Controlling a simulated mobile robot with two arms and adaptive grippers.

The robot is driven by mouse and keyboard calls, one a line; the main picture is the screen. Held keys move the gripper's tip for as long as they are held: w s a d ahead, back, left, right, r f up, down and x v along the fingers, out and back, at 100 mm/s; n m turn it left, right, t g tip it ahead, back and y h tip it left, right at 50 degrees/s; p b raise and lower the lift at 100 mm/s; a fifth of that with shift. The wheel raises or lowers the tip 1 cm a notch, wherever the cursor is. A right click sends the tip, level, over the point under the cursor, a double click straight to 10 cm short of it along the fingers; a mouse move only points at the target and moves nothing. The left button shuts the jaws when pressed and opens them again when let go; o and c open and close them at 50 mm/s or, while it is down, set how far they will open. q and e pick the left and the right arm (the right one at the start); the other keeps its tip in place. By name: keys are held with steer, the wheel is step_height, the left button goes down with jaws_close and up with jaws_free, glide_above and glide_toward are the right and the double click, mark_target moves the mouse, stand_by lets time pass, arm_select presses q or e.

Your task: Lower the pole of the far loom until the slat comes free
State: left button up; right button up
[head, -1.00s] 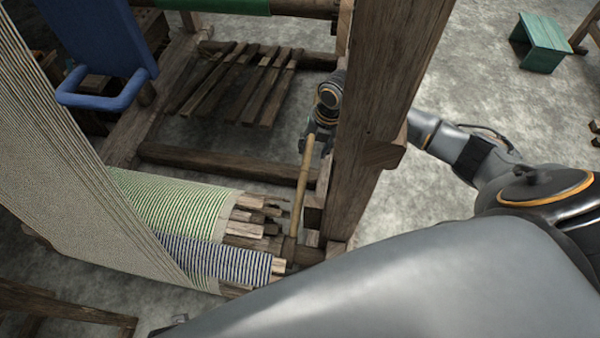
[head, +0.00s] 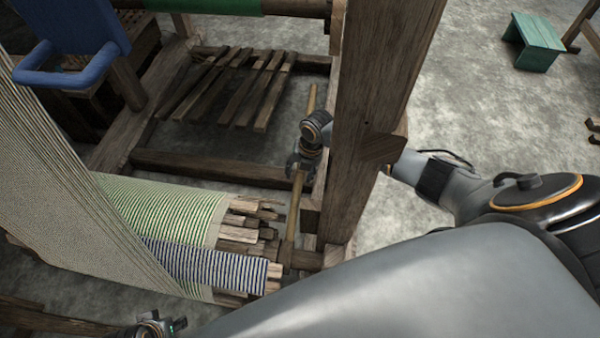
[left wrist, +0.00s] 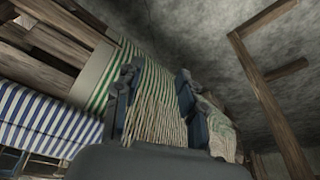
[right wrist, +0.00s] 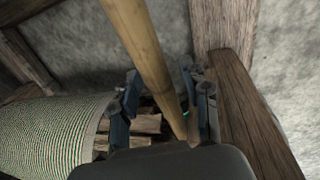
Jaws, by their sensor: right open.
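The pole (head: 293,215) is a long tan wooden rod. It stands steeply beside the thick loom post, its foot near the wooden blocks by the roll ends. My right gripper (head: 297,164) is partway up it, with the pole's top showing above. In the right wrist view the pole (right wrist: 148,55) runs between the open fingers of my right gripper (right wrist: 160,100); contact cannot be told. My left gripper (left wrist: 157,90) is open, with striped cloth (left wrist: 155,110) showing between its fingers. Which piece of wood is the slat cannot be told.
The thick post (head: 372,110) stands just right of the pole. A green-striped roll (head: 165,210) and a blue-striped roll (head: 210,266) with wooden ends lie to the left. Slatted treadles (head: 235,85) are behind. A green stool (head: 535,42) stands on open floor.

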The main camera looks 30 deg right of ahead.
steer(key=shift+c, duration=0.2)
jaws_close()
step_height(320, 180, down, 2)
steer(key=b, duration=0.2)
steer(key=shift+w+d+f+g+y+b, duration=0.15)
steer(key=shift+g+y+b, duration=0.15)
steer(key=shift+b, duration=0.1)
steer(key=f+b, duration=0.2)
steer(key=shift+w+d+g+y+b, duration=0.1)
steer(key=shift+w+g+y+b, duration=0.05)
steer(key=shift+g+y+b, duration=0.2)
arm_select(q)
steer(key=w+d+r+t+h, duration=0.1)
steer(key=w+r+t, duration=0.3)
steer(key=r, duration=0.3)
steer(key=shift+w+d+r, duration=0.15)
steer(key=shift+w+d, duration=0.2)
steer(key=shift+w, duration=0.25)
arm_select(e)
steer(key=shift+r, duration=0.15)
steer(key=shift+o, duration=0.2)
jaws_free()
